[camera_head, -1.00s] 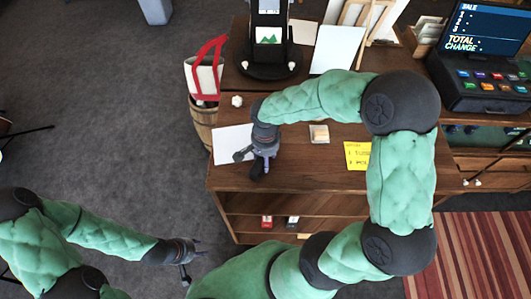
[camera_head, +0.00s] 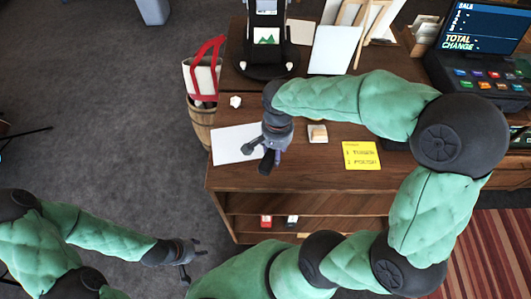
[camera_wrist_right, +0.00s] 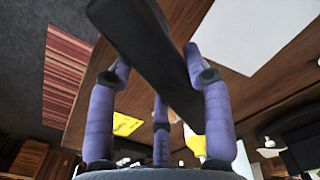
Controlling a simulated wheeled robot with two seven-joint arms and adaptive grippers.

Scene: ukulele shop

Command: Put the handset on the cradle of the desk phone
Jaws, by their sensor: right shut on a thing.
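The dark handset (camera_wrist_right: 150,45) runs slantwise between the purple fingers of my right gripper (camera_wrist_right: 160,85) in the right wrist view. My right gripper (camera_head: 268,152) is shut on it, above the front left part of the wooden counter (camera_head: 225,178). In the head view the hand mostly hides the handset. I cannot make out the desk phone's cradle clearly. A dark edge (camera_head: 395,146) right of the yellow note, partly covered by my right arm, may belong to it. My left gripper (camera_head: 190,260) is open and empty, low over the floor, left of the counter.
A white sheet (camera_head: 232,142), a small block on a pad (camera_head: 318,134) and a yellow note (camera_head: 361,155) lie on the counter. A black display stand (camera_head: 265,62) and a cash register (camera_head: 480,75) stand behind.

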